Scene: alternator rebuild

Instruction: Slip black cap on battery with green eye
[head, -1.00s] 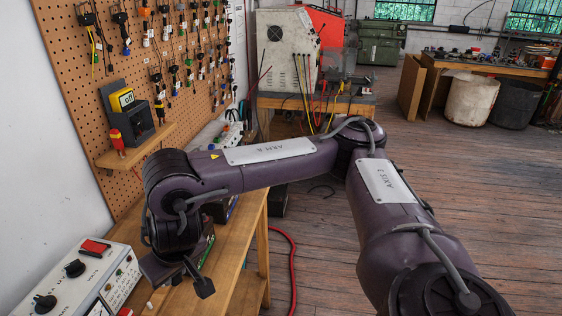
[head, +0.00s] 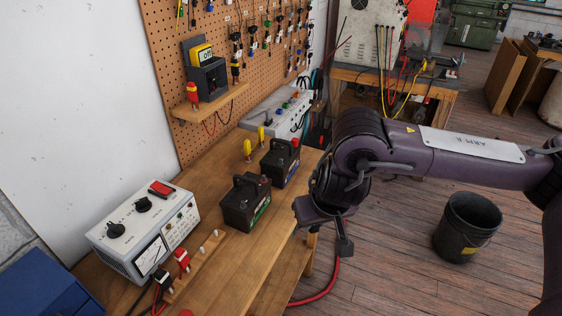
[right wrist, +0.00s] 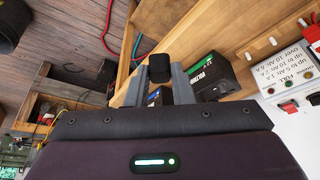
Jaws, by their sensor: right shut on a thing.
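My right gripper (head: 328,230) hangs just off the bench's front edge, to the right of two dark batteries in the head view. In the right wrist view my right gripper (right wrist: 160,74) is shut on a small black cap (right wrist: 160,66). The nearer battery (head: 240,208) has a green label and a handle on top; it also shows in the right wrist view (right wrist: 215,75), to the right of the cap and apart from it. The farther battery (head: 280,163) has a blue label and a red cap (head: 295,142). The eyes are too small to tell. My left gripper is not in view.
A white charger (head: 145,225) stands left of the batteries. A wooden strip (head: 200,262) with pegs and red and black clamps lies before it. Yellow-handled tools (head: 248,150) stand behind the batteries. A black bucket (head: 467,228) is on the floor. The bench front is mostly clear.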

